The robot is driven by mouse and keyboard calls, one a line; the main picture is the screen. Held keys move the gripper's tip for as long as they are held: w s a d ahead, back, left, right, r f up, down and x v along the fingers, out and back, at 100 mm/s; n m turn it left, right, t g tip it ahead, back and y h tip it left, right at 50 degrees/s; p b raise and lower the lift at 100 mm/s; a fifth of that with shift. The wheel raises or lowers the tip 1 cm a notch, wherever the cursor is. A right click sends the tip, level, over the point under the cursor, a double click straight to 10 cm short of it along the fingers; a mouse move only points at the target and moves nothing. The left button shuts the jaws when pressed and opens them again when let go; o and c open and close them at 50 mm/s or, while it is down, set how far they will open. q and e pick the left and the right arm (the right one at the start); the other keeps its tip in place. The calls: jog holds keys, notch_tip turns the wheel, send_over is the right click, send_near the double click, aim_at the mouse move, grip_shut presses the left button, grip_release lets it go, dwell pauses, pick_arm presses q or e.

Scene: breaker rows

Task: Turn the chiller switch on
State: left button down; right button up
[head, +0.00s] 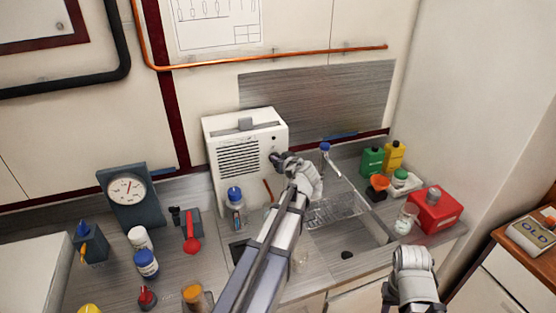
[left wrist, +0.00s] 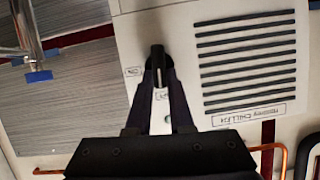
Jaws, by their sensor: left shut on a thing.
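The chiller (head: 226,128) is a white box with a slotted grille, standing at the back of the counter against the wall. Its label (left wrist: 238,115) shows in the left wrist view. The chiller switch (left wrist: 157,58) is a small dark knob with a pale line, beside the grille. An ON label (left wrist: 133,71) and an OFF label (left wrist: 162,96) sit near it; the pale line points toward OFF. My left gripper (left wrist: 157,84) is shut on the switch, a fingertip on each side.
A dial scale (head: 128,187) and several bottles stand left of the chiller. A sink with a wire rack (head: 345,208) lies right of it, with green and yellow bottles (head: 394,154) and a red box (head: 436,209) beyond. A copper pipe (head: 270,57) crosses the wall above.

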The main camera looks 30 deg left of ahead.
pick_arm(q)
jog(key=m+g+y+b, duration=0.1)
jog(key=m+y+b, duration=0.1)
jog(key=m+b, duration=0.1)
jog(key=w+f+m+g+y+b, duration=0.1)
jog(key=m+y+b, duration=0.1)
jog(key=m, duration=0.3)
jog(key=d+f+m+y+b, duration=0.1)
jog(key=m+y+b, duration=0.1)
jog(key=m+b, duration=0.2)
jog(key=shift+w+m+g+b, duration=0.25)
jog(key=shift+m+g+b, duration=0.15)
jog(key=shift+b, duration=0.2)
jog(key=shift+r+y, duration=0.1)
jog(key=shift+y, duration=0.2)
dwell(0.3)
jog(key=c, duration=0.9)
grip_release()
jog(key=shift+o, duration=0.5)
jog(key=shift+a, duration=0.1)
